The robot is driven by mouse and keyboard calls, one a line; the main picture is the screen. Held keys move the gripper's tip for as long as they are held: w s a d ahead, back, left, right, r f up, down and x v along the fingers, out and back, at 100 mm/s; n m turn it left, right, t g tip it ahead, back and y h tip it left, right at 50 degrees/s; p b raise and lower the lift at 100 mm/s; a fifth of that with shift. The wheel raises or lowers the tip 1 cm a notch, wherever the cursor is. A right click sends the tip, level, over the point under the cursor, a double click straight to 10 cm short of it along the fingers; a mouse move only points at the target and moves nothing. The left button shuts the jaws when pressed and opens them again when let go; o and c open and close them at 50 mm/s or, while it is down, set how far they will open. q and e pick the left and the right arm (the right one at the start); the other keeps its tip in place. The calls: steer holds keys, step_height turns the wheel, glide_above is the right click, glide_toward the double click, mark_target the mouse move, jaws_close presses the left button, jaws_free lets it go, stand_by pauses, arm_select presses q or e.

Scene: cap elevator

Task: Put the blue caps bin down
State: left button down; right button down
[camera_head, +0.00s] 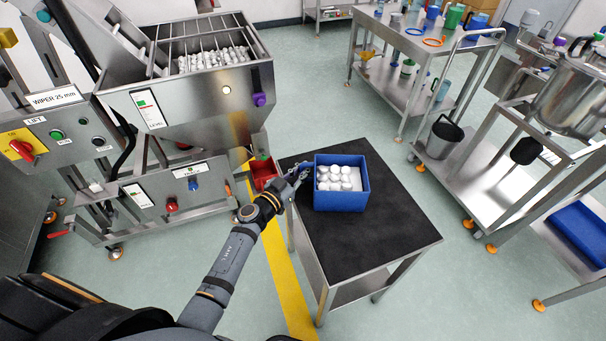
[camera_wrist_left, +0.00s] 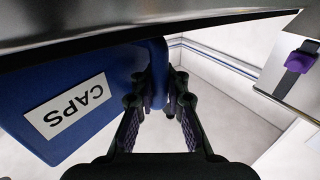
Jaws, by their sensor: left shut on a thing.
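The blue caps bin (camera_head: 341,201) is upright over the black top of a small steel table (camera_head: 365,239), near its back edge. Several white caps lie inside it. I cannot tell whether its base touches the tabletop. My left gripper (camera_head: 301,174) reaches in from the left and is shut on the bin's left wall. In the left wrist view the bin (camera_wrist_left: 112,65) shows its white CAPS label, and the fingers of my left gripper (camera_wrist_left: 158,112) are at the bin's edge. My right gripper is not in view.
The steel cap elevator (camera_head: 205,110) with its hopper of caps stands at the left. A red bin (camera_head: 263,171) is partly hidden beside the table. Steel carts (camera_head: 395,88) stand at the back and right. The front of the black tabletop is clear.

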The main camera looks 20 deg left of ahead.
arm_select(q)
steer(key=shift+r, duration=0.2)
steer(key=c, duration=1.8)
jaws_free()
steer(key=shift+f, duration=0.2)
steer(key=shift+c, duration=0.2)
steer(key=o, duration=0.5)
steer(key=shift+r, duration=0.2)
steer(key=b+v, duration=0.1)
steer(key=v, duration=1.1)
steer(key=shift+s, duration=0.1)
steer(key=shift+f, duration=0.1)
